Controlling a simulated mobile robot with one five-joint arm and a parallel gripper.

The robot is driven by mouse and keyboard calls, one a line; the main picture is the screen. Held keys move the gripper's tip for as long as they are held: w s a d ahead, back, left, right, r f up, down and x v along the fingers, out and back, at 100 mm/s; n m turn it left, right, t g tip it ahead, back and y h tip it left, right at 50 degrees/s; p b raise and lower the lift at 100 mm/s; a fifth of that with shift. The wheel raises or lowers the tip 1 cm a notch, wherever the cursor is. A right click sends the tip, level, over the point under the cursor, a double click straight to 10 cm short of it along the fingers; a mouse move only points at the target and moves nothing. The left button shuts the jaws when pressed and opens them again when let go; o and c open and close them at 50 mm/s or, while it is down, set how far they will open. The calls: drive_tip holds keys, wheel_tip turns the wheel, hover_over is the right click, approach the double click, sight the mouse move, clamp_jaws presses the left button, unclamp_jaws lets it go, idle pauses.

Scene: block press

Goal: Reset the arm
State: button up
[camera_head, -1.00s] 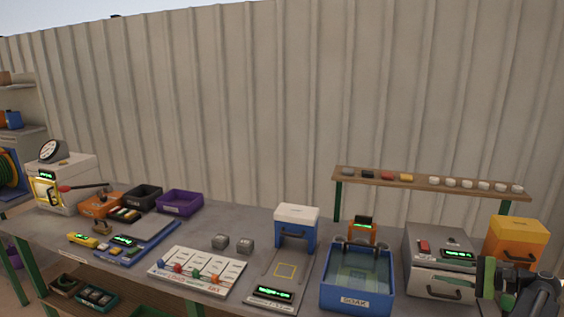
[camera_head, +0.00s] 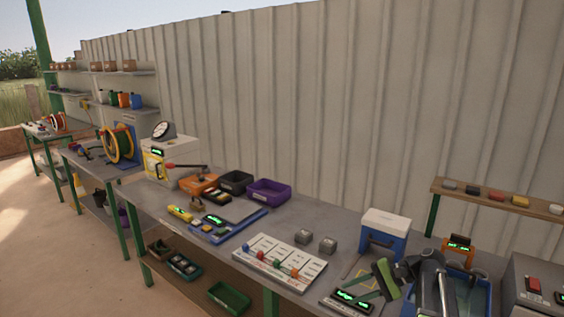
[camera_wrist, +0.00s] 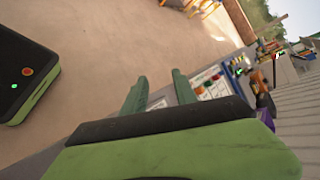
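My gripper (camera_head: 368,285) is at the lower right of the head view, in front of the scale and the blue-and-white box. In the wrist view, the two green fingers of my gripper (camera_wrist: 160,80) stand apart with nothing between them. The wrist is tilted, so the workbench appears slanted beyond the fingers. My dark arm hides part of the blue tub (camera_head: 480,290) in the head view.
The blue-and-white box (camera_head: 385,232), two grey blocks (camera_head: 315,240), a panel with coloured levers (camera_head: 280,262) and a purple bin (camera_head: 268,192) stand on the bench. A shelf (camera_head: 480,197) with small blocks is behind at right. Open floor lies at left.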

drive_tip(key=s+a+f+n+g+h, duration=0.2)
drive_tip(key=s+a+f+n+h, duration=0.15)
drive_tip(key=a, duration=0.45)
drive_tip(key=s+a+f+n+g+h, duration=0.1)
drive_tip(key=s+a+f+n+h, duration=0.15)
drive_tip(key=a+f, duration=0.45)
drive_tip(key=d+n+t+h, duration=0.1)
drive_tip(key=d+n+h, duration=0.1)
drive_tip(key=d+h, duration=0.3)
drive_tip(key=shift+s+d+f+n, duration=0.4)
drive_tip(key=shift+s+d, duration=0.05)
drive_tip(key=shift+d, duration=0.05)
